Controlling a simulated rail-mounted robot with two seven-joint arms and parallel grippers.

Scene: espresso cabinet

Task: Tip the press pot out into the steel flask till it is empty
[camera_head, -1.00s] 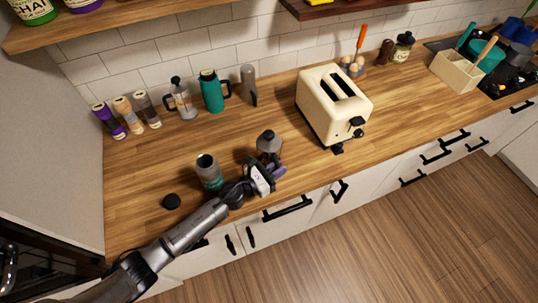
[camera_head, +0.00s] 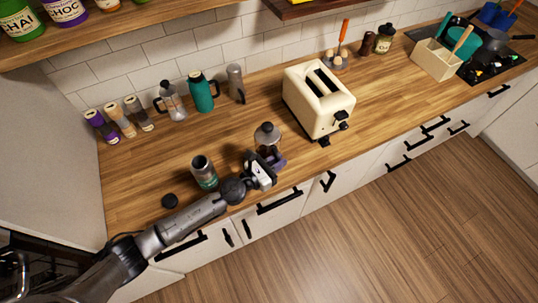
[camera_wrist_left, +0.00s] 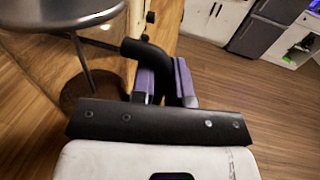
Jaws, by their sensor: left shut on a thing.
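The press pot (camera_head: 268,141), with a grey domed lid and knob and a clear body, looks upright near the counter's front edge. My left gripper (camera_head: 272,161) has its purple fingers shut on the pot's black handle (camera_wrist_left: 146,50). The pot's metal lid (camera_wrist_left: 65,14) also shows at the upper left of the left wrist view. The steel flask (camera_head: 204,176) stands open-topped on the counter, left of the pot and apart from it. I cannot see the liquid level in either. My right gripper is not in view.
A black cap (camera_head: 170,201) lies left of the flask. A cream toaster (camera_head: 318,100) stands right of the pot. Another press pot (camera_head: 172,105), a teal jug (camera_head: 202,92) and a grey canister (camera_head: 236,83) stand by the wall. The counter between these and the flask is clear.

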